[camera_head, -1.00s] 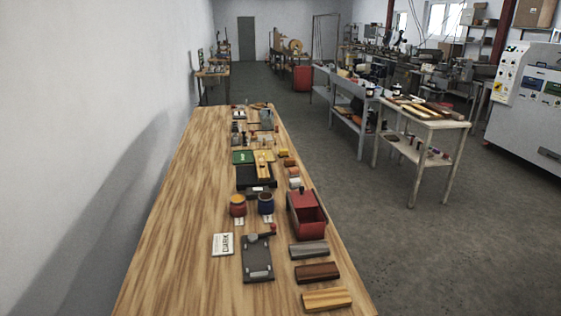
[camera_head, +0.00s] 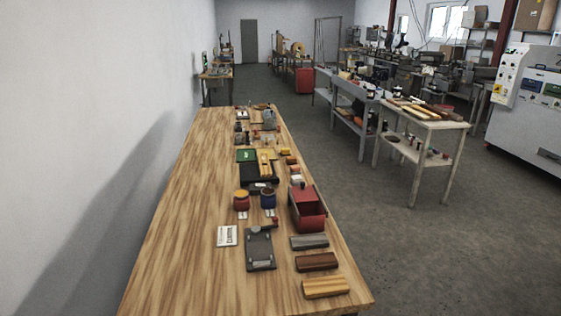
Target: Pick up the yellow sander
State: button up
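I cannot tell for certain which thing is the yellow sander. A small yellow block (camera_head: 284,152) lies on the long wooden table (camera_head: 185,220), right of a dark tray with yellow strips (camera_head: 266,163). A larger yellow-brown striped block (camera_head: 325,287) lies at the table's near right corner. My gripper is not in view.
Near the striped block lie a brown block (camera_head: 316,262), a grey block (camera_head: 309,242), a red open box (camera_head: 308,210) and a dark clamp board (camera_head: 260,249). Two jars (camera_head: 241,201) stand behind. The table's left side is clear. Grey floor is open to the right.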

aim_at(284, 151)
jog(key=z, duration=0.05)
jog(key=k, duration=0.9)
jog(key=u, duration=0.65)
jog(key=i, duration=1.5)
